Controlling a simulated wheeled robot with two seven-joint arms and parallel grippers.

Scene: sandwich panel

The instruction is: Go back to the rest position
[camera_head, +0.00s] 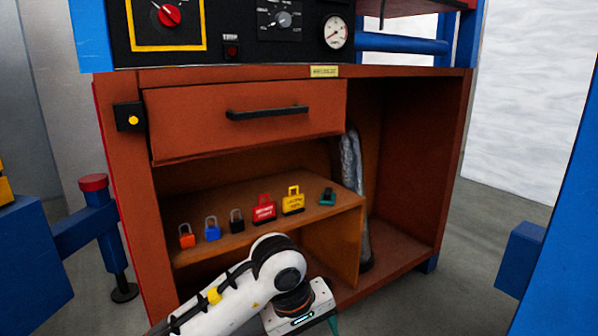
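One white arm of mine reaches in from the bottom left, so I take it as my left arm. Its wrist bends down at the picture's bottom edge, in front of the cabinet (125,190). The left gripper's body (316,302) shows there, with a small teal piece below it. The fingertips are cut off by the frame, so I cannot tell whether it is open or holds something. My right gripper is not in view.
On the cabinet shelf (335,212) stand orange (187,237), blue (212,230) and black (236,222) padlocks, a red tag lock (264,210), a yellow one (293,202) and a teal item (327,197). The drawer (245,120) above is shut. Blue posts flank both sides.

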